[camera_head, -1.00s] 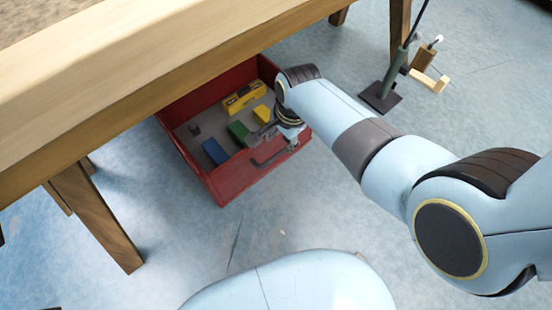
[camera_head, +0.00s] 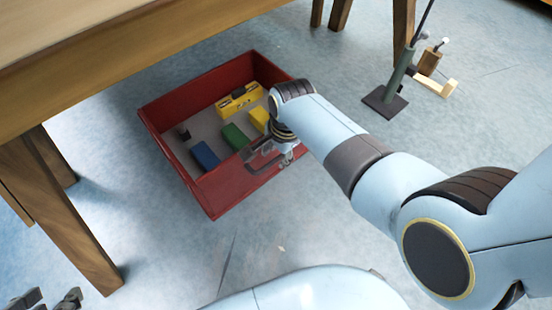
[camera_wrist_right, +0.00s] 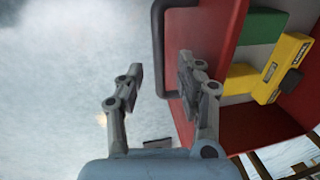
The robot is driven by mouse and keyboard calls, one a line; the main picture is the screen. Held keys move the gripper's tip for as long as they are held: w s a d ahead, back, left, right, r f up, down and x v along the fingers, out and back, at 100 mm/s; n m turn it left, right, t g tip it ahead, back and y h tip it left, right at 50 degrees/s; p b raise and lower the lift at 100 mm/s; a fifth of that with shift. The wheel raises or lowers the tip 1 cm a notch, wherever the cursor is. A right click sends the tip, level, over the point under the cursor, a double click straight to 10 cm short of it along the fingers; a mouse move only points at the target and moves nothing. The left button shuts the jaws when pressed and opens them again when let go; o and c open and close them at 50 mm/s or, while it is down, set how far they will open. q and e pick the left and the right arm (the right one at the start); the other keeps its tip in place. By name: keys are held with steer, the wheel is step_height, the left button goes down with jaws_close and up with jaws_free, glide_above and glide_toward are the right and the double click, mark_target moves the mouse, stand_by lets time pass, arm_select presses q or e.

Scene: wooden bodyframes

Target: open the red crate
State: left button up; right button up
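A dark bar handle (camera_wrist_right: 157,45) is on that wall. My right gripper (camera_wrist_right: 158,82) is open at the front wall, one finger on the handle's outer side and the other between handle and wall. In the head view my right gripper (camera_head: 284,160) is partly hidden by its wrist. My left gripper's (camera_head: 46,299) spread fingertips show at the bottom left corner.
Inside the crate lie a blue block (camera_head: 205,156), a green block (camera_head: 235,138), a yellow block (camera_head: 260,118) and a yellow tool (camera_head: 240,99). The wooden table (camera_head: 120,75) stands behind. A dark stand (camera_head: 386,100) is at the upper right. Floor before the crate is clear.

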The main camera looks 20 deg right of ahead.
steer(key=shift+w+f+b, duration=0.1)
steer(key=shift+f+b, duration=0.45)
steer(key=shift+f, duration=0.25)
arm_select(q)
steer(key=shift+s+d+f+t, duration=0.1)
steer(key=shift+f+t, duration=0.85)
steer(key=shift+t, duration=0.05)
arm_select(e)
jaws_close()
